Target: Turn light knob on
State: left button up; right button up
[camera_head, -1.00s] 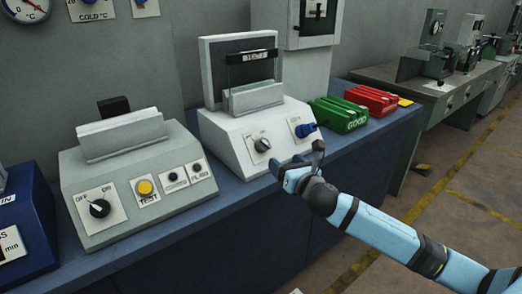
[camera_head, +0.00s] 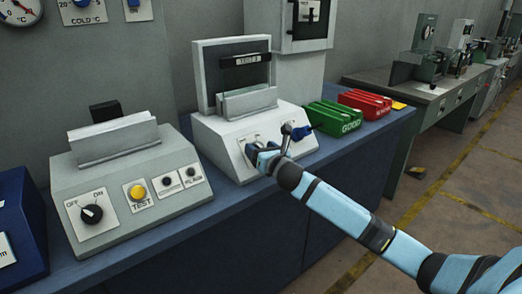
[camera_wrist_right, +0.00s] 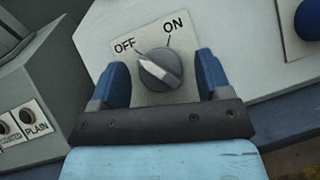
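A dark grey round knob (camera_wrist_right: 160,70) with a white pointer sits on a white plate marked OFF and ON. Its pointer is turned to the upper left, toward OFF. The plate is on the sloped front of the white box (camera_head: 222,140), where my gripper largely hides the knob in the head view. My right gripper (camera_head: 264,153) is at this panel. In the right wrist view its two blue fingers are apart, one on each side of the knob, with visible gaps. My left gripper is not in view.
A blue knob (camera_head: 301,132) is just right of my gripper. A grey box (camera_head: 130,185) with another OFF/ON knob (camera_head: 92,214) and a yellow TEST button (camera_head: 138,192) stands at left. Green (camera_head: 335,118) and red (camera_head: 365,104) trays are at right on the blue bench.

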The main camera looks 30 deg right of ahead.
jog(key=c, duration=0.8)
